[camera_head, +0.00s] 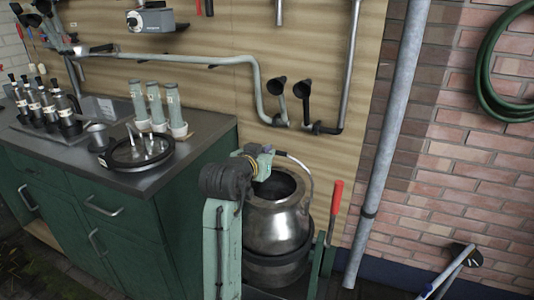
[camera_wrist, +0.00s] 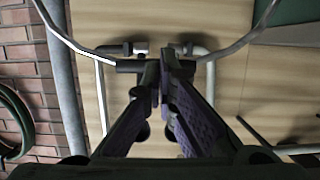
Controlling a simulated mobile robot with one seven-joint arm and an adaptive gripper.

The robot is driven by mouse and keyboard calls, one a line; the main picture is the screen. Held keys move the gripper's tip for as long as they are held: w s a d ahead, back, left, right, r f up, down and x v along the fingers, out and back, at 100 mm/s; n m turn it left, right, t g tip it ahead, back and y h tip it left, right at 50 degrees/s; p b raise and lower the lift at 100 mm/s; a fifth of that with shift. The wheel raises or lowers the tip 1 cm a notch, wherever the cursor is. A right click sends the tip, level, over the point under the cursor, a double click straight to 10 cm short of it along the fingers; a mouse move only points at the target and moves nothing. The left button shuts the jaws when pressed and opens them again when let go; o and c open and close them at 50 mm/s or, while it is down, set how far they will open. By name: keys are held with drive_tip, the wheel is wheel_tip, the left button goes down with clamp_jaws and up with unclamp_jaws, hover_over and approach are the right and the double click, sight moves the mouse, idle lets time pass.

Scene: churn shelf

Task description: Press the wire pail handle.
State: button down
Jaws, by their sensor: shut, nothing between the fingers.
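The metal pail (camera_head: 276,222) stands upright in a dark stand in the head view, its round mouth open. Its wire handle (camera_head: 307,170) is raised and arcs over the mouth at the right. In the wrist view the handle (camera_wrist: 82,48) spans the upper picture, bending down to a dark middle part at my fingertips. My gripper (camera_wrist: 161,64) is shut and empty, its fingertips at the handle's middle. I cannot tell whether they touch it. In the head view my arm hides the pail's left side, and the fingertips cannot be made out.
A red-handled lever (camera_head: 335,198) stands right of the pail. A grey pipe (camera_head: 388,140) and brick wall are at right. Bent pipes (camera_head: 225,62) hang on the board behind.

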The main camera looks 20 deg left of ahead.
drive_tip(key=p+x, duration=0.1)
drive_tip(key=x, duration=1.1)
drive_tip(key=shift+w+r, duration=0.1)
drive_tip(key=shift+r, duration=0.05)
drive_tip(key=shift+w+f, duration=0.95)
drive_tip(key=shift+w, duration=0.05)
drive_tip(key=shift+f, duration=0.15)
drive_tip(key=shift+g, duration=0.3)
drive_tip(key=s+r, duration=0.4)
drive_tip(key=r, duration=1)
drive_tip(key=shift+s+p, duration=0.2)
drive_tip(key=shift+p, duration=0.1)
drive_tip(key=shift+a, duration=0.1)
